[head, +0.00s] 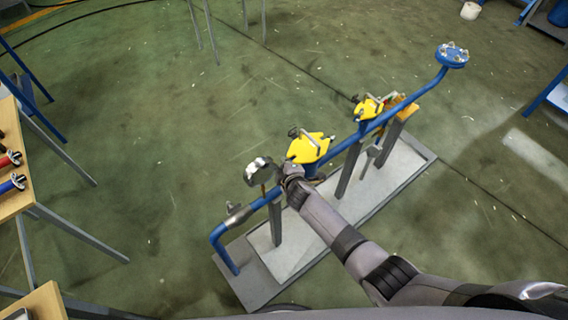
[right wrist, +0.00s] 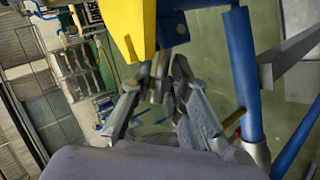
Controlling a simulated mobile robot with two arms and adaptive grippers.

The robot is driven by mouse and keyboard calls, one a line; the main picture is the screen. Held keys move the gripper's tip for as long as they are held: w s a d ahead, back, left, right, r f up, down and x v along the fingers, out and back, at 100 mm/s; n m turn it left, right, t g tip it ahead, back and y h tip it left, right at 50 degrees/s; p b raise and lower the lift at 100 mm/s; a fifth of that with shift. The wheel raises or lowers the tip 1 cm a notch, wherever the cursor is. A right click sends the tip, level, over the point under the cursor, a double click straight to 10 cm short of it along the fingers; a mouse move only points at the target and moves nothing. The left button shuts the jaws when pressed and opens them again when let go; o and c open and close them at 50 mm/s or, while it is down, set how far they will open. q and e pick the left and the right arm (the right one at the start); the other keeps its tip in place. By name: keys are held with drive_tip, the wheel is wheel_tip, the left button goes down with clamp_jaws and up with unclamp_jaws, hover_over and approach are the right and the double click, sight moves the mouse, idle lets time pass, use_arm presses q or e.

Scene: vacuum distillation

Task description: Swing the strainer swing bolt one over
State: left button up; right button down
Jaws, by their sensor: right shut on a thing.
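The blue pipe run (head: 335,138) carries two yellow bodies, the nearer one (head: 308,149) and the farther one (head: 369,107), each with a dark and metal fitting on top. I cannot tell for certain which part is the strainer. My right gripper (head: 287,172) is low beside the nearer yellow body, next to a dark grey round part (head: 262,172). In the right wrist view, its fingers (right wrist: 158,86) are shut on a small metal bolt (right wrist: 158,74) just below a yellow body (right wrist: 129,30). The bolt's far end is hidden. My left gripper is out of view.
The pipe run stands on posts above a grey base plate (head: 400,172). A wooden table (head: 12,150) with red and blue handled tools is at the left edge. The green floor between them is clear. A blue pipe (right wrist: 243,70) stands close beside my right gripper.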

drive_tip(key=c, duration=1.8)
unclamp_jaws()
drive_tip(key=shift+o, duration=0.4)
